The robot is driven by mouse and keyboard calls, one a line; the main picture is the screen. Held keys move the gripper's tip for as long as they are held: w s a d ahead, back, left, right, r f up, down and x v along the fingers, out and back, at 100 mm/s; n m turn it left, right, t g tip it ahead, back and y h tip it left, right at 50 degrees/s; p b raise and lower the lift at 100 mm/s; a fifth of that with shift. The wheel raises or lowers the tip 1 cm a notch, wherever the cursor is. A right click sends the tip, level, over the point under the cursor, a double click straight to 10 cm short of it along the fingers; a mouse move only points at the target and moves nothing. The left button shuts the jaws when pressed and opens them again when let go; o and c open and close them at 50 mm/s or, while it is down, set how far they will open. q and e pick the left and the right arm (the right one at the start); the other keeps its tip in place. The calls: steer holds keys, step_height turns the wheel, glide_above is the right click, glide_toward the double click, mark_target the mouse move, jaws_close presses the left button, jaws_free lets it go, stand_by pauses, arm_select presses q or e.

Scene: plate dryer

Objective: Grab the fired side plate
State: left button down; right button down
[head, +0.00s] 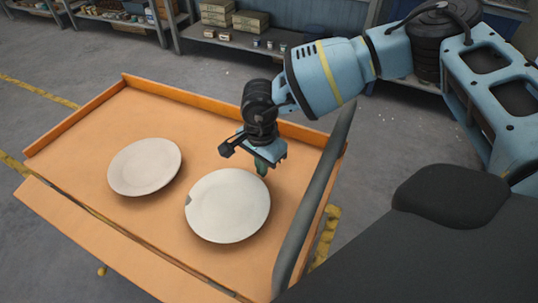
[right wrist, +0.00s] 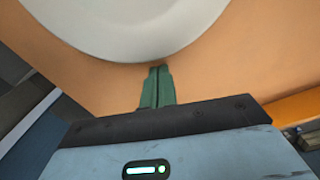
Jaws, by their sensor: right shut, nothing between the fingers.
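Two plates lie apart on an orange table. The right plate (head: 228,206) is pale grey-white with a small dark notch or mark on its left rim. The left plate (head: 145,166) is pale with a slightly warmer tint and a plain rim. Which one is the fired side plate I cannot tell for sure. My right gripper (head: 262,168) is at the far right rim of the right plate, pointing down. In the right wrist view its green fingers (right wrist: 157,84) are together and empty, with their tips close to the rim of a plate (right wrist: 135,25). My left gripper is not in view.
The orange table (head: 100,120) has raised edges at the back and sides. A grey rail (head: 312,200) runs along its right side. Shelves with boxes (head: 235,22) stand behind on the grey floor. Bare table surface surrounds both plates.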

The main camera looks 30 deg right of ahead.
mark_target(245, 188)
steer(key=shift+s+a, duration=0.15)
steer(key=shift+a, duration=0.25)
steer(key=a+p, duration=0.1)
steer(key=a, duration=0.1)
steer(key=s+a+p, duration=0.1)
steer(key=a, duration=0.1)
steer(key=shift+s+a+r, duration=0.1)
steer(key=shift+a, duration=0.25)
steer(key=shift+s+a, duration=0.1)
steer(key=shift+a, duration=0.15)
